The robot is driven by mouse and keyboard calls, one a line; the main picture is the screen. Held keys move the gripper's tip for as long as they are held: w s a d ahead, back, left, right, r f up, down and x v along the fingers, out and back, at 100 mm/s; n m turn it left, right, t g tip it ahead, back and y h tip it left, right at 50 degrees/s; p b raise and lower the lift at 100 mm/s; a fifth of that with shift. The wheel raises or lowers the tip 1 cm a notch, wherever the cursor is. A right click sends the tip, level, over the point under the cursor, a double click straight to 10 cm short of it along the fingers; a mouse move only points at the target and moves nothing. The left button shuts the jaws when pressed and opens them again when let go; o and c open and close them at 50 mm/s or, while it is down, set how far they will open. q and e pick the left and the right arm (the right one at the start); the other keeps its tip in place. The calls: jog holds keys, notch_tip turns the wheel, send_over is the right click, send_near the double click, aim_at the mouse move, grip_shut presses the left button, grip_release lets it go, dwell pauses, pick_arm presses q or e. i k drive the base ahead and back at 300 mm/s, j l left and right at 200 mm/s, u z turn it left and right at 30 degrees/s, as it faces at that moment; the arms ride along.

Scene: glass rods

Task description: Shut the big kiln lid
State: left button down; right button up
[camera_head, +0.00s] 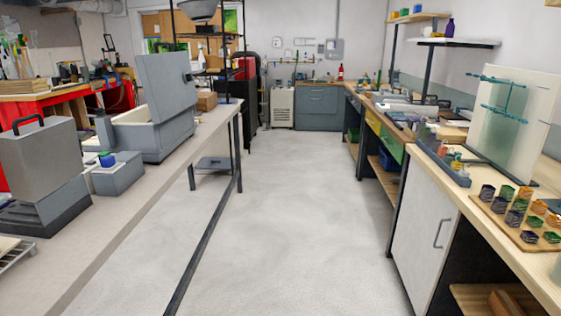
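A large grey kiln (172,139) stands on the left table. Its flat grey lid (163,88) is raised, standing nearly upright and leaning slightly, so the kiln is open. The pale inside of the box shows at the top, but its floor is hidden. A small dark latch or handle shows on the lid's right edge. Neither of my grippers is in view.
The left table (150,205) also holds a grey boxy unit (38,157) with a dark top handle and a small grey box (118,180). A bench (455,205) with a tray of coloured pieces (520,236) lines the right. The floor (300,200) between is clear.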

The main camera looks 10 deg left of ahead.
aim_at(167, 94)
jog(key=i+j, duration=0.15)
jog(key=i, duration=1.05)
jog(key=i+j+u, duration=0.1)
jog(key=i, duration=1.05)
